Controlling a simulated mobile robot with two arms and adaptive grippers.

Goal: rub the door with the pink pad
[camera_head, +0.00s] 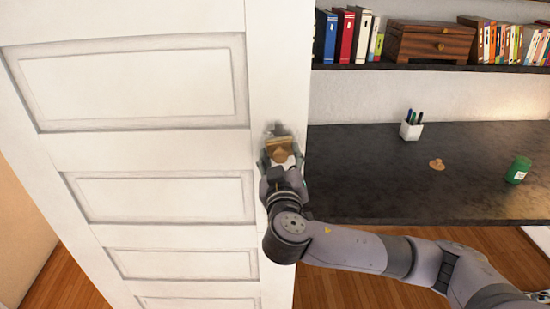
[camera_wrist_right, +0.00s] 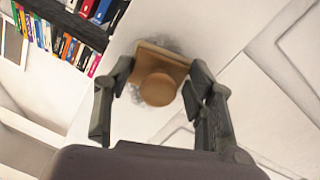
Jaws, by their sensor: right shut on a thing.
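The white panelled door (camera_head: 150,152) fills the left half of the head view, and it also shows in the right wrist view (camera_wrist_right: 255,85). A dark grey smudge (camera_head: 279,129) marks its right edge strip; it also shows around the pad in the right wrist view (camera_wrist_right: 172,44). My right gripper (camera_head: 280,156) is shut on a tan-brown pad (camera_wrist_right: 160,62) with a round knob facing me. The pad looks flat against the door over the smudge; its rubbing face is hidden, and no pink shows. My left gripper is out of view.
A dark desk (camera_head: 370,185) stands right of the door, with a white pen cup (camera_head: 411,130), a small tan knobbed object (camera_head: 437,164) and a green jar (camera_head: 518,170). Above is a shelf (camera_head: 390,67) with books and a wooden box (camera_head: 429,41).

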